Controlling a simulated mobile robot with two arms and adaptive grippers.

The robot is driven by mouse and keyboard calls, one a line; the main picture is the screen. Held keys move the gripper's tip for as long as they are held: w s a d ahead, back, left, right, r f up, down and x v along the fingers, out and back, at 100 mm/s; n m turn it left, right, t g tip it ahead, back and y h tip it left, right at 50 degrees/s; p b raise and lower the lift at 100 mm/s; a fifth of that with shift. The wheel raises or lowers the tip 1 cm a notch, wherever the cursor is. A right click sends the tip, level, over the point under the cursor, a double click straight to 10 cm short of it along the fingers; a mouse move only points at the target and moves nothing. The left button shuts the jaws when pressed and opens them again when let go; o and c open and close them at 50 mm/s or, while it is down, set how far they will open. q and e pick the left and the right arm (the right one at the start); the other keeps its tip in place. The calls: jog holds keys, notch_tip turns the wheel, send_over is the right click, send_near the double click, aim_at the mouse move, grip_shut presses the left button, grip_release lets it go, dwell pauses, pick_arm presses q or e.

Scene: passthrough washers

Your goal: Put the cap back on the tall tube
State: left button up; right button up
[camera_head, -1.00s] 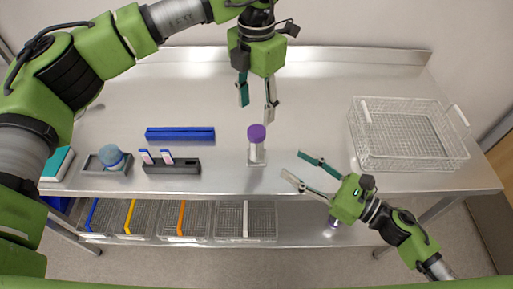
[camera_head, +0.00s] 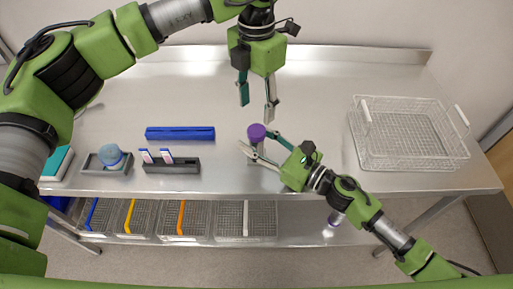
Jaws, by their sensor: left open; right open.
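A purple cap-like piece (camera_head: 256,133) sits at the top of a pale, clear upright body near the front middle of the worktable. Whether it is seated on the tall tube or on a stand is too small to tell. My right gripper (camera_head: 254,141) is open, with one finger on each side of the body just below the purple piece; contact is unclear. My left gripper (camera_head: 256,108) is open and empty, pointing down above and behind the purple piece.
A wire basket (camera_head: 408,135) stands at the right. A blue bar-shaped rack (camera_head: 180,133), a dark rack with two small items (camera_head: 172,167) and a grey holder with a blue ball (camera_head: 111,155) are at the left. Several wire baskets (camera_head: 246,221) sit on the lower shelf.

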grip_shut()
pick_arm(q)
jog(key=n, duration=2.7)
